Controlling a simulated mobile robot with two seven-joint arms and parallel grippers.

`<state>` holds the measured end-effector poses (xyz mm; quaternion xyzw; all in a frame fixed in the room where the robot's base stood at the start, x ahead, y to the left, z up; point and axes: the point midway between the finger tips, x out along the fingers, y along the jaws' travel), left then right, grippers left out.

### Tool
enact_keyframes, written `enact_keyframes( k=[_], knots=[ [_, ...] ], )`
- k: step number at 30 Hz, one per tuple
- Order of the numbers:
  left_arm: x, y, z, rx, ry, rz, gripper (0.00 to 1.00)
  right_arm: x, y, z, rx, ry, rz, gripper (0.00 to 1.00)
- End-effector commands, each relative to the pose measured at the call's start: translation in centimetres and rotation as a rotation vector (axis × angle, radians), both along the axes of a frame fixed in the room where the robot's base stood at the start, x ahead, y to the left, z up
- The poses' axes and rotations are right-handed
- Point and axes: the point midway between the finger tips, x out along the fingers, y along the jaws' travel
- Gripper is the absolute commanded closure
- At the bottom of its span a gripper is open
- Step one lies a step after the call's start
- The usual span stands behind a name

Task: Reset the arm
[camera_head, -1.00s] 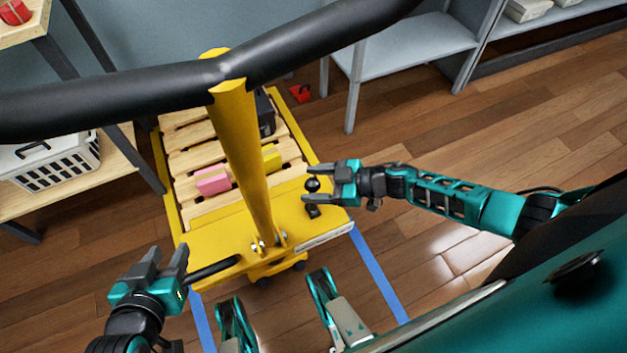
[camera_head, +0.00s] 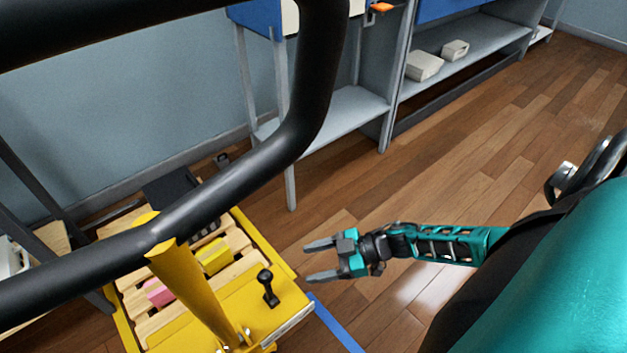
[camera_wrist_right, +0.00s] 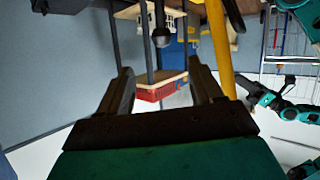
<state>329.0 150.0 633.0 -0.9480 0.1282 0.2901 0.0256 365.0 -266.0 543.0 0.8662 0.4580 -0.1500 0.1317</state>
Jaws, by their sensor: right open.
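My right gripper (camera_head: 322,260) is open and empty, with its fingers pointing left in the head view. It is to the right of the yellow cart (camera_head: 262,322) and of the black knob lever (camera_head: 267,287) on the cart's deck, apart from both. Its two fingers also show open in the right wrist view (camera_wrist_right: 162,92), with nothing between them close by. The black knob (camera_wrist_right: 161,38) shows beyond the fingers there.
The cart's black handlebar (camera_head: 245,165) and yellow post (camera_head: 190,290) cross the head view's left side. A pink block (camera_head: 160,292) and a yellow block (camera_head: 214,256) lie on its wooden slats. A grey shelf (camera_head: 345,115) stands behind. Wooden floor (camera_head: 460,190) on the right is clear.

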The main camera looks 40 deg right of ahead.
Motion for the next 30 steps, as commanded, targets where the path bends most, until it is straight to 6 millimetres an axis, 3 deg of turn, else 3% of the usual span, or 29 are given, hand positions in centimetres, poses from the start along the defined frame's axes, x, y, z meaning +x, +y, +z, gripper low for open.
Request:
enact_keyframes(
  k=[11,17,21,25,30],
  knots=[
    [0.0,-0.2,0.1,-0.010,0.001,0.007,0.57,0.1,0.6,0.0,0.006,-0.007,-0.009,0.34],
    [0.1,-0.3,0.1,-0.011,0.000,0.007,0.57,1.0,5.9,1.6,0.053,-0.084,-0.163,0.34],
    [0.0,-0.2,0.1,-0.010,0.000,0.007,0.57,1.4,9.6,3.9,0.070,-0.097,-0.372,0.34],
    [0.0,-0.2,0.1,-0.010,0.000,0.006,0.57,0.8,11.1,5.8,0.055,-0.033,-0.542,0.34],
    [0.0,-0.2,0.1,-0.006,0.000,0.004,0.57,-1.1,11.7,7.6,0.023,0.095,-0.678,0.34]
  ],
)
